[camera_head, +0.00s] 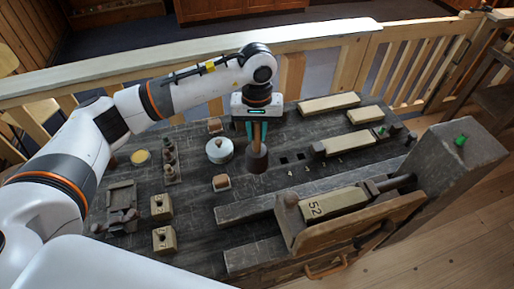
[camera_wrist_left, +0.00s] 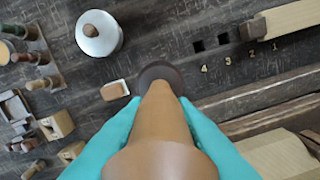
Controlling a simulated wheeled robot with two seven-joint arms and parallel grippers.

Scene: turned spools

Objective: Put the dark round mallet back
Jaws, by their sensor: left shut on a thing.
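My left gripper (camera_head: 257,122), with teal fingers, is shut on the tan handle of the mallet. The mallet's dark round head (camera_head: 257,160) hangs below the fingers, over the middle of the dark bench top (camera_head: 330,178). The mallet looks upright; I cannot tell if its head touches the bench. In the left wrist view the tan handle (camera_wrist_left: 160,120) runs between the teal fingers, away from the camera to the dark head (camera_wrist_left: 162,71). The handle hides part of the head. My right gripper is in neither view.
A white lidded pot (camera_head: 219,152) and a small tan-topped block (camera_head: 221,182) stand left of the mallet. Dark square holes (camera_head: 299,156) with painted numbers lie to its right. A vise (camera_head: 335,205) holds a block marked 52. Pale boards (camera_head: 330,104) lie behind.

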